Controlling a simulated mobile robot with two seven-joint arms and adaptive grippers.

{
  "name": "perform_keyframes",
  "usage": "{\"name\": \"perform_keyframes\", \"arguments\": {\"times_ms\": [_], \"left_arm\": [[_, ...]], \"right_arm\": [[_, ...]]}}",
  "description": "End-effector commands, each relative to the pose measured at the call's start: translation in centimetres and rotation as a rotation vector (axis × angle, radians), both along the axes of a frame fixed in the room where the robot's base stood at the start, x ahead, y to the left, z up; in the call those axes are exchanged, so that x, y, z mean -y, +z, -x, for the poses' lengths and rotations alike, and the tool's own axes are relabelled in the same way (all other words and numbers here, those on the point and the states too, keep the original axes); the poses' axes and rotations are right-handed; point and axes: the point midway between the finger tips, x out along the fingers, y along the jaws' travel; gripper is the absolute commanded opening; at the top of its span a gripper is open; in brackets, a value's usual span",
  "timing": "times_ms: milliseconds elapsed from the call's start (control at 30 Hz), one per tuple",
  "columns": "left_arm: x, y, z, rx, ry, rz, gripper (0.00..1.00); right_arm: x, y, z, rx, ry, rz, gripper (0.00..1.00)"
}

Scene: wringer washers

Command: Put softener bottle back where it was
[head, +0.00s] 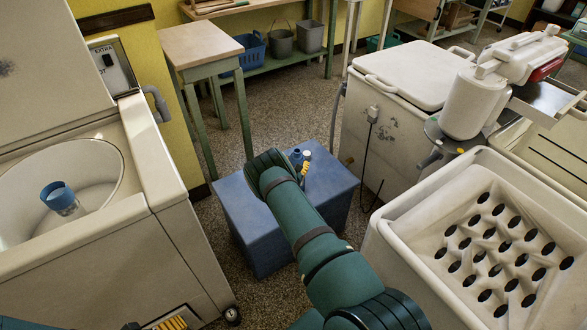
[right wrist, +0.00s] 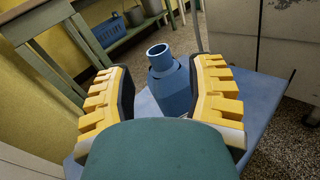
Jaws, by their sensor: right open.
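The softener bottle seems to be the blue bottle (right wrist: 170,85) with an open round neck, on the blue box (head: 247,220). In the right wrist view it appears between the yellow fingers of my right gripper (right wrist: 163,70), which are spread apart with gaps on both sides. My green palm hides its base. In the head view, only a bit of the bottle (head: 296,156) shows beside the right gripper (head: 306,162); my arm covers the rest. Yellow ribbed parts of what looks like my left gripper (head: 172,323) show at the bottom edge; its opening is hidden.
A washer (head: 150,150) with an open tub stands left, a blue-topped part (head: 57,193) inside it. A wringer washer (head: 400,85) and a sink with a ribbed, holed insert (head: 500,250) stand right. A small wooden-topped table (head: 200,45) is behind. Floor shows around the box.

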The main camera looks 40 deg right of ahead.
Motion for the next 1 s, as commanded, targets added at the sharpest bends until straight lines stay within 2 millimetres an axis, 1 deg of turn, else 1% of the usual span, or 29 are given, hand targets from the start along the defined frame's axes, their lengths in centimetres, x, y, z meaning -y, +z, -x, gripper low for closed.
{"name": "perform_keyframes", "arguments": {"times_ms": [33, 100, 300, 533, 567, 600, 667, 700, 767, 800, 867, 900, 967, 1000], "left_arm": [[0.0, 0.5, 0.1, -0.002, -0.001, 0.000, 0.85], [0.0, 0.8, 0.1, -0.003, -0.001, 0.000, 0.85], [0.0, 1.1, 0.2, -0.006, -0.001, 0.001, 0.85], [0.0, 1.1, 0.2, -0.006, -0.001, 0.001, 0.85], [0.0, 1.1, 0.2, -0.006, -0.001, 0.001, 0.85], [0.0, 1.1, 0.2, -0.006, -0.001, 0.001, 0.85], [0.0, 1.1, 0.2, -0.006, -0.001, 0.001, 0.85], [0.0, 1.1, 0.2, -0.006, -0.001, 0.001, 0.85], [0.0, 1.1, 0.2, -0.006, -0.001, 0.001, 0.85], [0.0, 1.1, 0.2, -0.006, -0.001, 0.001, 0.85], [0.0, 1.1, 0.2, -0.006, -0.001, 0.001, 0.85], [0.0, 1.1, 0.2, -0.006, -0.001, 0.001, 0.85], [0.0, 1.1, 0.2, -0.006, -0.001, 0.001, 0.85], [0.0, 1.1, 0.2, -0.006, -0.001, 0.001, 0.85]], "right_arm": [[-0.9, 0.2, 0.7, -0.003, 0.002, -0.001, 0.54], [-1.7, 0.2, 1.4, -0.003, 0.002, 0.000, 0.54], [-3.3, 0.1, 2.8, -0.001, 0.001, 0.000, 0.54], [-3.4, 0.0, 3.4, -0.004, -0.016, -0.010, 0.54], [-3.3, -0.1, 3.8, -0.008, -0.033, -0.020, 0.54], [-3.0, -0.4, 4.5, -0.020, -0.071, -0.044, 0.54], [-2.6, -1.1, 6.2, -0.042, -0.156, -0.101, 0.54], [-2.4, -1.7, 7.8, -0.061, -0.231, -0.155, 0.54], [-2.6, -2.9, 10.9, -0.098, -0.364, -0.258, 0.54], [-3.2, -3.8, 13.1, -0.121, -0.458, -0.339, 0.54], [-4.8, -5.1, 16.4, -0.153, -0.600, -0.469, 0.54], [-6.3, -5.8, 18.5, -0.171, -0.689, -0.559, 0.54], [-9.0, -6.7, 21.4, -0.192, -0.817, -0.695, 0.54], [-11.1, -7.1, 23.1, -0.202, -0.898, -0.786, 0.54]]}}
